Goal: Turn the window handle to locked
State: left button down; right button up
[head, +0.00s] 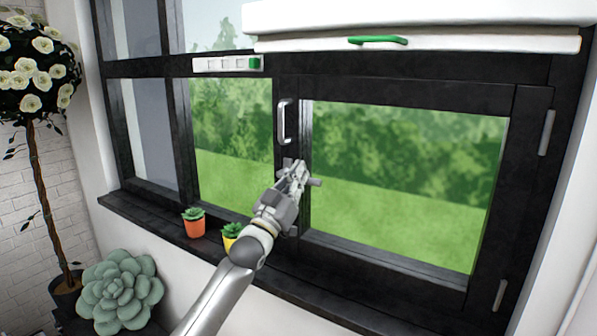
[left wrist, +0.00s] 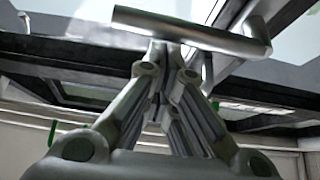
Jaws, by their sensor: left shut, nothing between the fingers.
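The window (head: 405,175) has a black frame, and its right-hand sash looks shut. A small grey window handle (head: 315,182) shows at the sash's left upright, mostly hidden behind my left gripper (head: 298,170). Its mount (head: 288,162) shows just above the fingers. My left gripper is shut and empty, with its fingertips at the handle. In the left wrist view a bent silver bar (left wrist: 190,32) crosses just beyond the shut fingertips (left wrist: 172,48); I cannot tell whether they touch it. My right gripper is not in view.
A silver pull handle (head: 284,122) is fixed above on the frame. A white strip with a green slider (head: 254,62) and a white blind box with a green grip (head: 378,40) are higher up. Potted plants (head: 194,221) (head: 232,235) stand on the black sill (head: 150,213).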

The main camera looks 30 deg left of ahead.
aim_at(307, 183)
pick_arm(q)
jog(key=shift+d+f+h, duration=0.1)
jog(key=shift+f+h, duration=0.05)
jog(key=shift+h, duration=0.15)
jog(key=shift+f+m+b, duration=0.15)
jog(key=shift+m+b, duration=0.2)
jog(key=shift+m, duration=0.25)
jog(key=shift+f+m+h, duration=0.25)
jog(key=shift+m+h, duration=0.25)
jog(key=shift+h, duration=0.1)
notch_tip(307, 183, down, 3)
jog(key=m+g+h+b, duration=0.1)
jog(key=m+h, duration=0.1)
jog(key=m, duration=0.1)
jog(key=m+g+h+b, duration=0.1)
jog(key=m+h, duration=0.1)
jog(key=m, duration=0.2)
jog(key=shift+h, duration=0.3)
jog(key=a+f+m+g+h, duration=0.2)
jog(key=a+f+m+g, duration=0.3)
jog(key=m, duration=0.5)
jog(key=shift+w+a+f+m+h, duration=0.25)
jog(key=shift+a+f+m+h, duration=0.15)
jog(key=shift+f, duration=0.3)
